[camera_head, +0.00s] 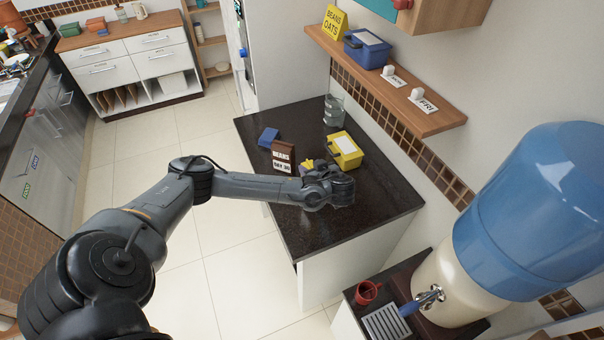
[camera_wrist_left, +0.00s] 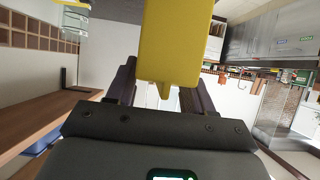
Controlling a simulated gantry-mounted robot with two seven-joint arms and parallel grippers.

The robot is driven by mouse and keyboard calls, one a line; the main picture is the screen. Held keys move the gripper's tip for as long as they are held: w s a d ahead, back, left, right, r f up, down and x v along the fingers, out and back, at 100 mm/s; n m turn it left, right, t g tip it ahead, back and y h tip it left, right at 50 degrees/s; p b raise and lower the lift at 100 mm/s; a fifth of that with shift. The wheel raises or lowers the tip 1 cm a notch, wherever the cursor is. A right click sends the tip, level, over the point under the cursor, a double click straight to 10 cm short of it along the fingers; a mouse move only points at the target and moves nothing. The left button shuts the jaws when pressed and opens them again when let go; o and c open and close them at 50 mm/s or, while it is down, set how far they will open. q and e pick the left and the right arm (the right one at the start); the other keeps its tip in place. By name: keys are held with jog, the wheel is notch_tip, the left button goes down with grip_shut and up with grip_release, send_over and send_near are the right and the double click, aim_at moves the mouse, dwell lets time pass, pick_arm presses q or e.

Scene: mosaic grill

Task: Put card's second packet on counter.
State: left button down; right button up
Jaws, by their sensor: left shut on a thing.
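A brown packet (camera_head: 283,155) marked BEANS stands upright on the dark counter (camera_head: 312,230), with a white label low on its front. My left gripper (camera_head: 312,168) is over the counter, just right of that packet. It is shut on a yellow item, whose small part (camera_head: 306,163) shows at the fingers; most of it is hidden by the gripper. In the left wrist view the yellow item (camera_wrist_left: 175,40) fills the space between the fingers, showing no lettering. I cannot tell whether it touches the counter. The yellow card (camera_head: 334,22) on the shelf reads BEANS, OATS. My right gripper is not in view.
A yellow lunchbox (camera_head: 346,151) stands close behind my left gripper. The shelf (camera_head: 440,118) holds a blue lunchbox (camera_head: 367,48) and small signs. The near counter end is clear.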

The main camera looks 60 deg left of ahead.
pick_arm(q)
notch_tip(320, 180, down, 6)
jog(key=s+a+p, duration=0.1)
jog(key=s+a, duration=0.1)
jog(key=a, duration=0.1)
dwell(0.4)
jog(key=shift+s+f, duration=0.1)
jog(key=shift+f, duration=0.1)
jog(key=shift+c, duration=2.2)
grip_release()
jog(key=shift+r, duration=0.1)
